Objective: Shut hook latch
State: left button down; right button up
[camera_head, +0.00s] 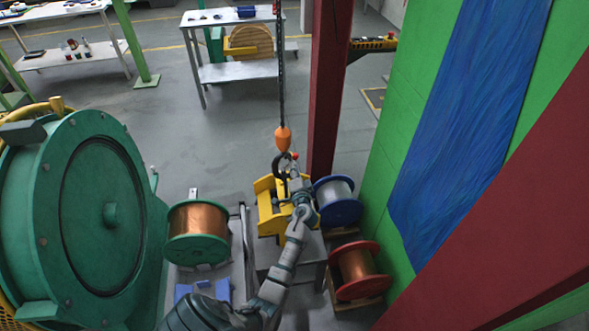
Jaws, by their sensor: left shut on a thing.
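A dark hook (283,163) hangs on a chain under an orange block (283,138), in the middle of the head view. Its latch is too small and too much covered to make out, so I cannot tell how it stands. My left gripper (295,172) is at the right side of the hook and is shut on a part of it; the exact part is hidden. A yellow lifting device (268,208) is just below the hook, partly covered by my left arm. My right gripper is not in view.
A blue spool (337,203) and a red spool with copper wire (357,268) stand to the right. A green spool (197,232) and a big green drum machine (85,215) are on the left. A dark red post (328,90) rises close behind the hook. Open floor lies beyond.

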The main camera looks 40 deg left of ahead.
pick_arm(q)
jog(key=shift+d+f, duration=0.1)
jog(key=shift+f, duration=0.15)
jog(key=c, duration=1.1)
grip_release()
jog(key=shift+w, duration=0.1)
jog(key=shift+r, duration=0.1)
jog(key=v, duration=1.2)
jog(key=shift+w, duration=0.1)
